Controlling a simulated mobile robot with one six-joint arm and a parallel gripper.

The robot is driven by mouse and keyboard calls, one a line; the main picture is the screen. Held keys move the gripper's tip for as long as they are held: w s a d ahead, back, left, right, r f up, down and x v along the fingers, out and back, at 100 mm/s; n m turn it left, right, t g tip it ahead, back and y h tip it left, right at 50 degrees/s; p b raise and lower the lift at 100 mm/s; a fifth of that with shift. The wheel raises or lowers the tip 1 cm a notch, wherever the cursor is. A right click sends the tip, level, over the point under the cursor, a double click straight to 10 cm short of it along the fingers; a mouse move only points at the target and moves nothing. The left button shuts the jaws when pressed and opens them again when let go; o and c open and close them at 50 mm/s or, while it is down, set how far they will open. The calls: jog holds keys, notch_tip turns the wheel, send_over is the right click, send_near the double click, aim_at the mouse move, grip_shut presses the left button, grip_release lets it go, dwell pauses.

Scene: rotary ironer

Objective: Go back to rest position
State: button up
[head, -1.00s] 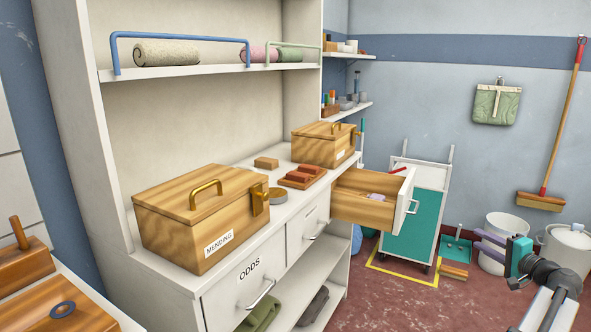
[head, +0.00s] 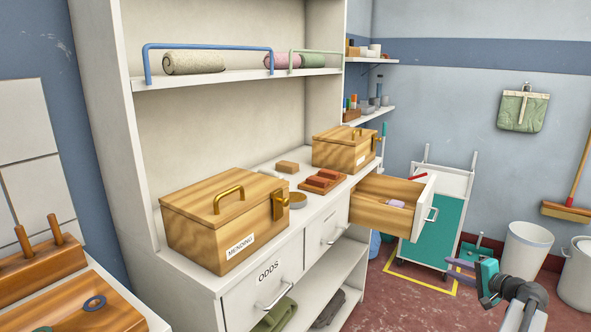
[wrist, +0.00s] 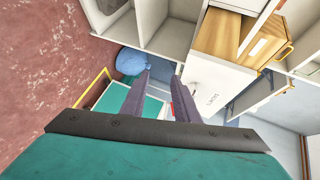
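My gripper (head: 456,272) is at the lower right of the head view, in front of the white and teal cart and apart from everything. In the wrist view, its two purple-grey fingers (wrist: 161,78) stand apart with nothing visible between them, so it is open and empty. The open wooden drawer (head: 380,208) sticks out of the white cabinet, to the left of and above my gripper in the head view. A small lilac item and a red item show at the drawer.
The cart (head: 440,225) stands inside yellow floor marking. White bins (head: 524,250) stand at the right. Red floor shows around the cart.

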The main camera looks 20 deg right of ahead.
jog(key=w+a+f+n+g+y+p, duration=0.2)
jog(key=w+a+f, duration=0.3)
jog(key=a, duration=0.4)
jog(key=w+a+f+n+g+y+p, duration=0.1)
jog(key=w+a+f+g+y+p, duration=0.1)
jog(key=a+f, duration=0.6)
jog(key=w+a+f+n+g+y+p, duration=0.15)
jog(key=w+a+f, duration=0.25)
jog(key=a, duration=0.7)
jog(key=s+a+f+n+g+p, duration=0.1)
jog(key=a+f+n+g+p, duration=0.25)
jog(key=a, duration=0.85)
jog(key=s+a+f+n+g+p, duration=0.2)
jog(key=s+a+f+g, duration=0.15)
jog(key=s+a, duration=0.4)
jog(key=s+a+f+n+g+p, duration=0.25)
jog(key=s+a+f, duration=0.2)
jog(key=a, duration=0.55)
jog(key=s+a+n+g+h+p, duration=0.1)
jog(key=s+a+n+g+h, duration=0.1)
jog(key=s, duration=0.5)
jog(key=s+a+f+n+g+h+p, duration=0.1)
jog(key=s+a+n+g+h+p, duration=0.1)
jog(key=s+a, duration=0.3)
jog(key=s+n, duration=0.1)
jog(key=s, duration=0.2)
jog(key=shift+s+g, duration=0.2)
jog(key=shift+g, duration=0.1)
jog(key=shift+h, duration=0.25)
jog(key=shift+a, duration=0.1)
